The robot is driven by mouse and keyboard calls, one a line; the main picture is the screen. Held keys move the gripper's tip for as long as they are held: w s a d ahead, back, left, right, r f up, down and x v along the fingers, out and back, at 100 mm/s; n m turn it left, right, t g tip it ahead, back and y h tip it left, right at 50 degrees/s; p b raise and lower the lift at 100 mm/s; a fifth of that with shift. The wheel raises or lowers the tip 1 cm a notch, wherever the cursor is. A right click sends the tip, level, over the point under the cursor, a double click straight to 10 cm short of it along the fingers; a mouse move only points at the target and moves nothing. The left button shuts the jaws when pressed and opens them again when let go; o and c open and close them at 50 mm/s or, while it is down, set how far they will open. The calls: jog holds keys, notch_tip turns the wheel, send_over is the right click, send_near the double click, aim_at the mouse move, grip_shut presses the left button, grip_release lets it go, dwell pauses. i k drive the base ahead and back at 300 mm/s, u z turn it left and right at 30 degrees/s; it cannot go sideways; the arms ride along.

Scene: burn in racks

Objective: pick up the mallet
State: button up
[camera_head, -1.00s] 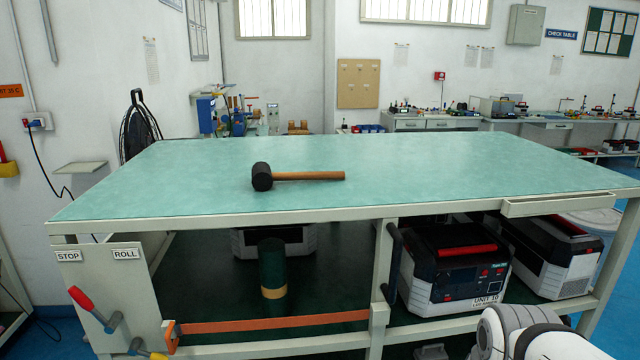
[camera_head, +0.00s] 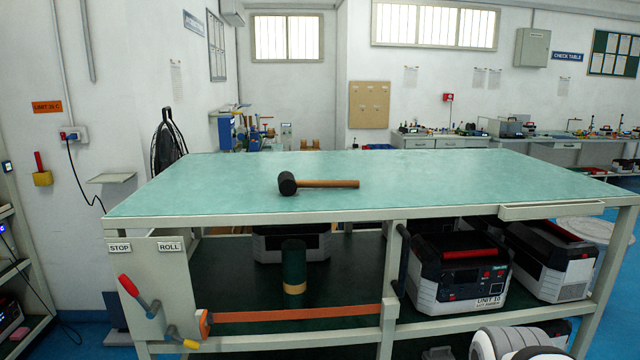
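The mallet (camera_head: 318,184) lies on its side on the green top of the workbench (camera_head: 430,172). Its black head (camera_head: 287,184) is at the left and its wooden handle (camera_head: 330,183) points right. Nothing touches it except the bench top. Part of my white arm shows at the bottom right edge, well in front of and below the bench top. My gripper is not in view.
The bench top around the mallet is clear. Below, a shelf holds several grey and black units, one marked UNIT 10 (camera_head: 460,272), and a dark green cylinder (camera_head: 294,268). An orange strap (camera_head: 300,313) crosses the shelf front. Red and yellow handled clamps (camera_head: 130,287) stick out at the left end.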

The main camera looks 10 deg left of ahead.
aim_at(287, 186)
jog(key=i, duration=0.85)
jog(key=z, duration=0.05)
